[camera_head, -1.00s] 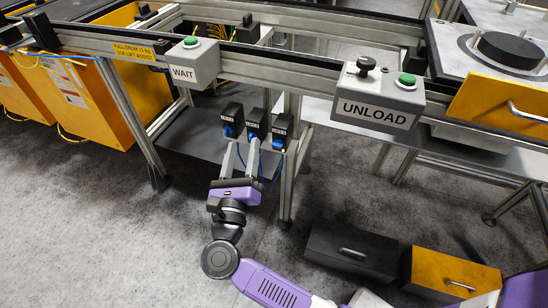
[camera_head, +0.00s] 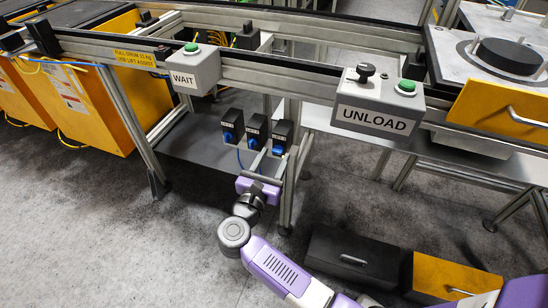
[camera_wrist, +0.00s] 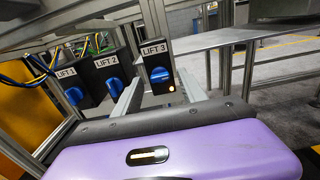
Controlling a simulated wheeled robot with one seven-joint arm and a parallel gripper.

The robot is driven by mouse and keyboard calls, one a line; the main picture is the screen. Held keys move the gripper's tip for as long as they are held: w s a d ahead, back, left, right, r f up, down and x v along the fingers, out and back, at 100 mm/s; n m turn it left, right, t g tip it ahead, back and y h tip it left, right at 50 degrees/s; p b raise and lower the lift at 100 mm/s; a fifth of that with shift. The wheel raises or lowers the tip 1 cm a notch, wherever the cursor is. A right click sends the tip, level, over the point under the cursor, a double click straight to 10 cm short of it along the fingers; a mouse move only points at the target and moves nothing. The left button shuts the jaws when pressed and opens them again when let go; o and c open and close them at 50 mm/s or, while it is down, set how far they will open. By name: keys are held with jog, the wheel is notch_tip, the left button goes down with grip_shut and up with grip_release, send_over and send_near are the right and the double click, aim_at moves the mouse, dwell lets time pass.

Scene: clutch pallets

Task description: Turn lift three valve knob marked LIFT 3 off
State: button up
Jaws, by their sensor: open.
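Three dark valve boxes with blue knobs hang in a row under the conveyor frame. The box marked LIFT 3 (camera_wrist: 155,47) is the right one, and its blue knob (camera_wrist: 162,77) faces me in the wrist view. A small amber light glows at its lower right. In the head view the LIFT 3 knob (camera_head: 278,150) is partly visible. My gripper (camera_head: 270,163) is open and empty, just below and in front of that knob. In the wrist view its two grey fingers (camera_wrist: 160,86) point toward the box, one on either side of the knob. I cannot tell whether they touch it.
The LIFT 2 knob (camera_wrist: 113,86) and LIFT 1 knob (camera_wrist: 74,96) sit close to the left. A metal frame leg (camera_head: 290,195) stands close right of my gripper. The WAIT box (camera_head: 195,70) and UNLOAD box (camera_head: 378,106) are above. Dark and yellow drawers (camera_head: 352,255) lie right.

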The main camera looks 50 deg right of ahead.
jog(key=shift+w+d, duration=0.1)
jog(key=shift+d, duration=0.2)
grip_shut()
